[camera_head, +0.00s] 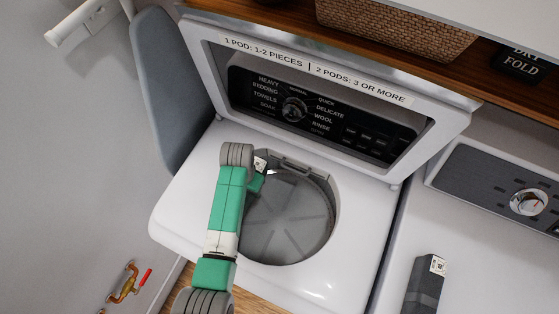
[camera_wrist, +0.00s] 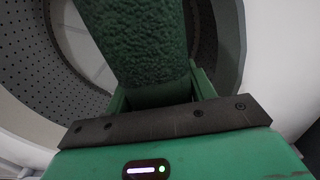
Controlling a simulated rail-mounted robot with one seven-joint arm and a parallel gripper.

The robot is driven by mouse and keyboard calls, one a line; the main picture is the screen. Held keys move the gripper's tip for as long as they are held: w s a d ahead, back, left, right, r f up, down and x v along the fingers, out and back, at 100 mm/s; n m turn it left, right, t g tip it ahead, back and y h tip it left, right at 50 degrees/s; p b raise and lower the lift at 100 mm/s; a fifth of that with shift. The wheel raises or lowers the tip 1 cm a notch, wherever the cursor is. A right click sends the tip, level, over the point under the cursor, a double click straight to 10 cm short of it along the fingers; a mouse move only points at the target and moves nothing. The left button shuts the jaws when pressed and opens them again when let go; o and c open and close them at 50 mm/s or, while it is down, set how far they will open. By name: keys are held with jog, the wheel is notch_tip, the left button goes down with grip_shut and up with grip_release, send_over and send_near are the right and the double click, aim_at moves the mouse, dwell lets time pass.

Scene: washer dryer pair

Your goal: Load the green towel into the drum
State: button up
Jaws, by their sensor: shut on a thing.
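The green towel (camera_wrist: 145,45) fills the upper middle of the wrist view, dark green and rough in texture. My gripper (camera_wrist: 160,92) is shut on its near end. The towel extends away from the jaws toward the drum (camera_wrist: 30,62), whose perforated grey wall shows behind it. In the head view my arm reaches over the open top-loading washer (camera_head: 185,215), with its hand end at the upper left rim of the drum (camera_head: 290,225). The drum floor in view looks bare. The towel cannot be clearly told apart from my green hand in the head view.
The washer's raised lid (camera_head: 210,75) stands behind the opening, with the control panel (camera_head: 295,108) seen through it. A dryer (camera_head: 470,230) stands to the right with a dark grey box (camera_head: 425,285) on it. A wicker basket (camera_head: 400,25) sits on the wooden shelf above.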

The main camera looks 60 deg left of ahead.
notch_tip(320, 180, down, 18)
jog(key=b, duration=0.9)
jog(key=shift+f, duration=0.2)
jog(key=shift+f, duration=0.25)
jog(key=o, duration=1.2)
notch_tip(320, 180, up, 12)
jog(key=p, duration=0.3)
jog(key=shift+r+p, duration=0.25)
jog(key=shift+p, duration=0.05)
